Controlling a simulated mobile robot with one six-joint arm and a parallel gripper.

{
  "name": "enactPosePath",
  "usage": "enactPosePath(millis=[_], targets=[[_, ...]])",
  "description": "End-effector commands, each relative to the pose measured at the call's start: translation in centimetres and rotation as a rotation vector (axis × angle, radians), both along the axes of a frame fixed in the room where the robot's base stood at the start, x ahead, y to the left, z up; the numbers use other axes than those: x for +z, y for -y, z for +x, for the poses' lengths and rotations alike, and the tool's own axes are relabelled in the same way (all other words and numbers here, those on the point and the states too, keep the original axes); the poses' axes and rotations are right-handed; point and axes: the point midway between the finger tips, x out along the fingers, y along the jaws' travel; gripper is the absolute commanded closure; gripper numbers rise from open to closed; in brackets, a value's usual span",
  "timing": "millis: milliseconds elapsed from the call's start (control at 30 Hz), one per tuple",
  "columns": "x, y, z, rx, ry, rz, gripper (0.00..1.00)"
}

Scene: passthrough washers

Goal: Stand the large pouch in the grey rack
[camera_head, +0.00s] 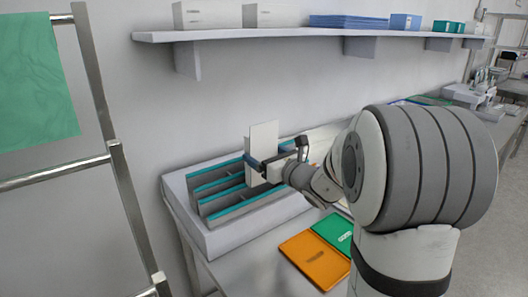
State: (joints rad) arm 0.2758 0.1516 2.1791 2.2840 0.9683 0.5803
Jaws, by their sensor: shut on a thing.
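A white, flat, upright pouch (264,139) is in my gripper (258,163), whose jaws are shut on it. The pouch stands over the right part of the grey rack (232,235), which has several slots with teal-edged dividers. The pouch's lower end reaches down among the dividers. I cannot tell whether it touches the slot floor. My arm hides the rack's far right side and part of the table behind it.
An orange packet (315,262) and a green packet (337,231) lie flat on the table in front of the rack. A wall shelf (290,33) with boxes hangs above. A metal frame (112,150) with a green cloth (35,85) stands at left.

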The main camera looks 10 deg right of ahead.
Motion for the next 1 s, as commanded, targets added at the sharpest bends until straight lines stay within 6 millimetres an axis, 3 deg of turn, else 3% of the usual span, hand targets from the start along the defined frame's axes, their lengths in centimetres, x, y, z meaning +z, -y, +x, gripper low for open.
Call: enactPosePath(millis=[700, 1000], targets=[[-5.6, 0.1, 0.0, -0.002, 0.001, 0.000, 0.40], [-6.1, 0.2, 0.0, -0.002, 0.001, 0.000, 0.40]])
